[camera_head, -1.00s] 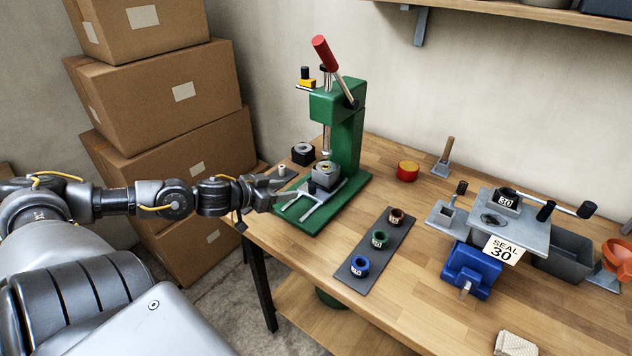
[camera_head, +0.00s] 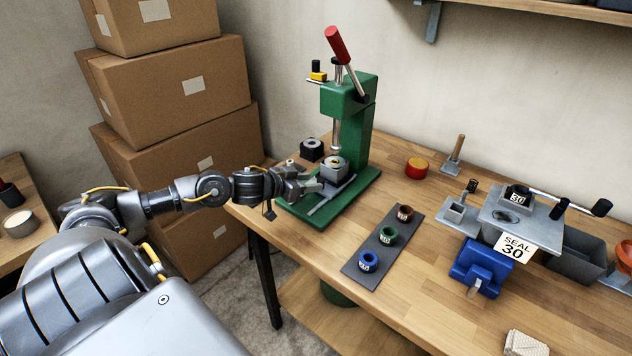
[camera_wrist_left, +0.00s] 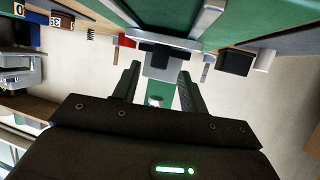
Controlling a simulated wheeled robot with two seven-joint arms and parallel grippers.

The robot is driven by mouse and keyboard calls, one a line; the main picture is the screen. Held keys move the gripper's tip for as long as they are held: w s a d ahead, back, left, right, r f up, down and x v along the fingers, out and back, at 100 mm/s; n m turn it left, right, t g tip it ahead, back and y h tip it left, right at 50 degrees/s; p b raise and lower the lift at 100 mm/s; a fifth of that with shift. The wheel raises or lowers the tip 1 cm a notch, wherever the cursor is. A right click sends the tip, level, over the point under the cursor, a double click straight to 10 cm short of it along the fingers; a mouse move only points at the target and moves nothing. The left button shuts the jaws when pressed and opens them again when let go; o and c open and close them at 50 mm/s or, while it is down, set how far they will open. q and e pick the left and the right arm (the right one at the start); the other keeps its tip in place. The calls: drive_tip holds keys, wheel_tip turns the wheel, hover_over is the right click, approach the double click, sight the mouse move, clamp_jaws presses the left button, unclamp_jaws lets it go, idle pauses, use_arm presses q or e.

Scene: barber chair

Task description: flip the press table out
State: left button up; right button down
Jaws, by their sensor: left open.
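The green press (camera_head: 352,135) with its red-handled lever (camera_head: 338,45) stands at the table's left back corner. Its table appears to be the grey piece low on the press, a block with a brass-coloured ring (camera_head: 334,165) above flat grey arms (camera_head: 330,198). My left gripper (camera_head: 314,181) is open at the left side of this piece, partly covering the arms. In the left wrist view, the open fingers (camera_wrist_left: 157,84) point at a grey block (camera_wrist_left: 164,67), with a small pale knob (camera_wrist_left: 155,100) between them. I cannot tell whether they touch. My right gripper is not in view.
A small dark block (camera_head: 312,150) stands behind the gripper. A dark mat (camera_head: 375,245) with several coloured rings lies to the right, and a red round tin (camera_head: 416,168) beyond. A seal press (camera_head: 520,225) is at the right. Boxes (camera_head: 170,90) stand behind my arm.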

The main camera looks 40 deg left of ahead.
use_arm(q)
drive_tip(key=shift+x, duration=1.65)
clamp_jaws()
